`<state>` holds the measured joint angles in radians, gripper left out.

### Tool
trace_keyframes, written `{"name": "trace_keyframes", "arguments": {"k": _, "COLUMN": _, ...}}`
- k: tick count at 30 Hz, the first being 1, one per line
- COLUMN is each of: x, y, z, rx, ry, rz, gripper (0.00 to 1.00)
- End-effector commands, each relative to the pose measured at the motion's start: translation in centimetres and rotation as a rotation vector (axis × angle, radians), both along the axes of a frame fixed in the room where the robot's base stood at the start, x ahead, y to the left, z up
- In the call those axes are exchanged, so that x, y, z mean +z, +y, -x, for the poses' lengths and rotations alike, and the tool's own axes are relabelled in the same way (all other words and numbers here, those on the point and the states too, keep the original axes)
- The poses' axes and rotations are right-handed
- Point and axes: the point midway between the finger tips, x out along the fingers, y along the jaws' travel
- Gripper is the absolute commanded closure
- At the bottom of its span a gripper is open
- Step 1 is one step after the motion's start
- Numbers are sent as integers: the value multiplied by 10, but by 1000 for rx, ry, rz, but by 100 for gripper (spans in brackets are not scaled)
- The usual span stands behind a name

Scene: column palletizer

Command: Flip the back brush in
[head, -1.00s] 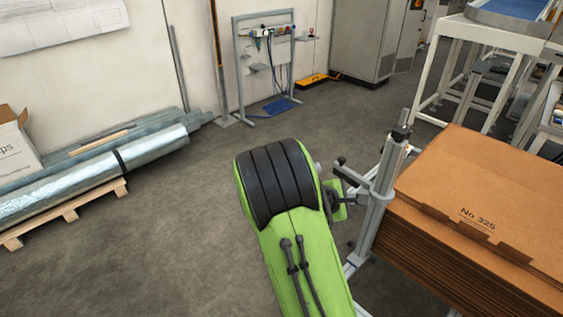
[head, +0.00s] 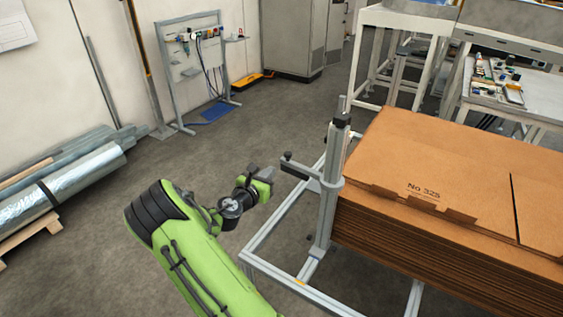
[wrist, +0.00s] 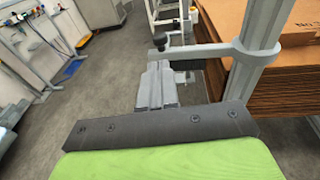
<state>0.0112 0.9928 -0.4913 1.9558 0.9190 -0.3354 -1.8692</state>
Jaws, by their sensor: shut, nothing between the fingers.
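The back brush appears to be the short grey arm (head: 302,168) with a dark end knob, sticking out leftward from an upright metal post (head: 328,190) beside the cardboard stack. In the wrist view this arm (wrist: 200,52) runs from the post (wrist: 262,35) to the knob at its left end. My gripper (head: 271,172) is shut and empty, just left of the arm's free end.
A tall stack of flat cardboard (head: 450,180) stands right of the post. The post rises from a low metal floor frame (head: 285,230). Foil-wrapped rolls (head: 70,190) lie at the left. White tables (head: 400,20) stand behind.

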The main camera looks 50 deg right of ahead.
Motion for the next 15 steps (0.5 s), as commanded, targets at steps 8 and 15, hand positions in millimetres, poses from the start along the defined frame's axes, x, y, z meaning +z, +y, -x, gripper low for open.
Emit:
{"name": "trace_keyframes", "arguments": {"k": 8, "x": -10, "y": -61, "z": -11, "rx": -3, "ry": -5, "rz": 0, "gripper": 100}}
{"name": "trace_keyframes", "arguments": {"k": 15, "x": -14, "y": -90, "z": -17, "rx": 1, "ry": -2, "rz": 0, "gripper": 100}}
